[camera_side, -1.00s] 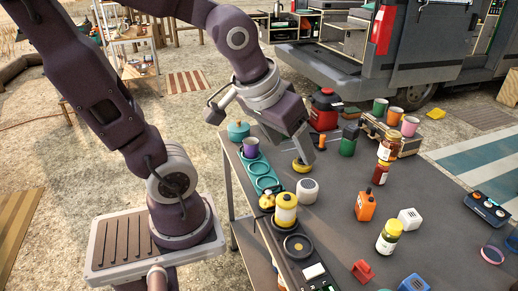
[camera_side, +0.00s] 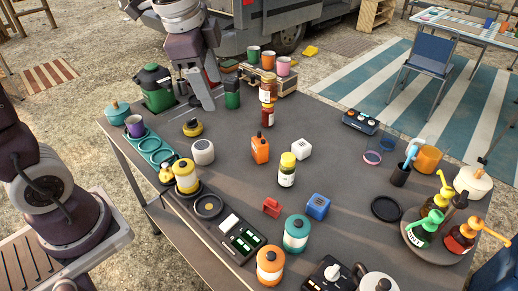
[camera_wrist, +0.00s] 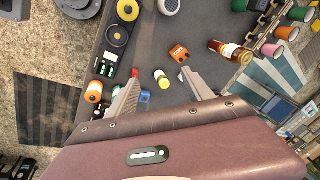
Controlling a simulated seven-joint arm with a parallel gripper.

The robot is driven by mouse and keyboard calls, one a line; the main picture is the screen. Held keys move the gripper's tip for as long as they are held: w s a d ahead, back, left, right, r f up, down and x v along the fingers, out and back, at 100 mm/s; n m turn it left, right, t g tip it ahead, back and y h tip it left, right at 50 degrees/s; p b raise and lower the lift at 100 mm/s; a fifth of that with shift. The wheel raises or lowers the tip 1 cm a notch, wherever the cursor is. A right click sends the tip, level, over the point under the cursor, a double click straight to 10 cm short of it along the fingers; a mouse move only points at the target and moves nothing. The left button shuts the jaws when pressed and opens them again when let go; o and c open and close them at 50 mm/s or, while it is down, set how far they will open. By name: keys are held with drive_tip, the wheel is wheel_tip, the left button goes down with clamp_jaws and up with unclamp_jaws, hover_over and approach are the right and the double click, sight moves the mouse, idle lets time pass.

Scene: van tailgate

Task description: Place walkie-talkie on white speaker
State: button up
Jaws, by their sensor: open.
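The orange walkie-talkie (camera_side: 260,148) stands upright near the middle of the dark table; it also shows in the wrist view (camera_wrist: 179,52). A rounded white speaker (camera_side: 203,152) with a grey grille stands to its left, apart from it, and shows at the top of the wrist view (camera_wrist: 169,5). My gripper (camera_side: 204,101) is above the table's far left part, away from both. In the wrist view its fingers (camera_wrist: 160,77) are spread, with nothing held.
A yellow-lidded jar (camera_side: 287,170) stands in front of the walkie-talkie, and stacked jars (camera_side: 267,100) stand behind it. A yellow-and-black item (camera_side: 193,128) stands behind the speaker.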

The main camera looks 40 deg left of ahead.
drive_tip(key=w+f+m+g, duration=0.1)
drive_tip(key=w+f+m, duration=0.2)
drive_tip(key=w+f, duration=0.25)
drive_tip(key=m+g, duration=0.1)
drive_tip(key=m, duration=0.5)
hover_over(260, 150)
drive_tip(key=a, duration=0.2)
wheel_tip(260, 150, down, 10)
drive_tip(key=r, duration=0.1)
drive_tip(key=f+m, duration=0.1)
drive_tip(key=f, duration=0.1)
drive_tip(key=w+f+m, duration=0.1)
drive_tip(key=f, duration=0.2)
drive_tip(key=w+f+m+g, duration=0.1)
drive_tip(key=f, duration=0.2)
drive_tip(key=shift+a+f+m+h, duration=0.15)
drive_tip(key=shift+f+m+h, duration=0.05)
drive_tip(key=shift+m+h, duration=0.1)
drive_tip(key=f, duration=0.7)
drive_tip(key=shift+d, duration=0.2)
clamp_jaws()
